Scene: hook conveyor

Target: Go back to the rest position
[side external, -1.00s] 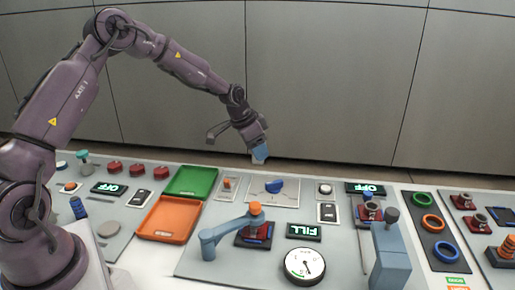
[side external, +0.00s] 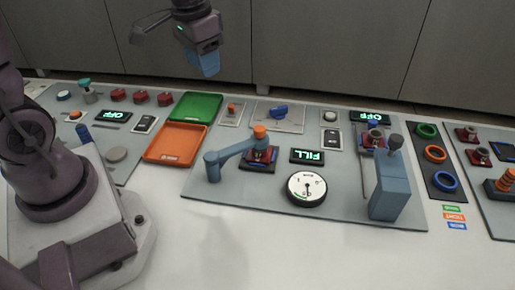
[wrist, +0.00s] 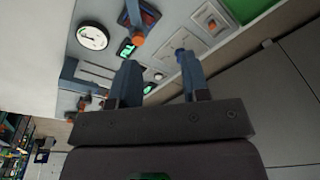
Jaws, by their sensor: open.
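My gripper (side external: 207,66) hangs in the air above the far edge of the table in the side view, behind the green tray and clear of everything on the table. In the wrist view its two blue fingers (wrist: 160,80) are spread apart with nothing between them. The gripper is open and empty. The upper part of my arm runs out of the top of the side view.
Below stand a green tray (side external: 196,94), an orange tray (side external: 152,157), a blue swing arm (side external: 232,152), a FILL sign (side external: 307,156), a round gauge (side external: 306,175) and a blue lever post (side external: 391,190). Coloured rings lie at right. The front of the table is clear.

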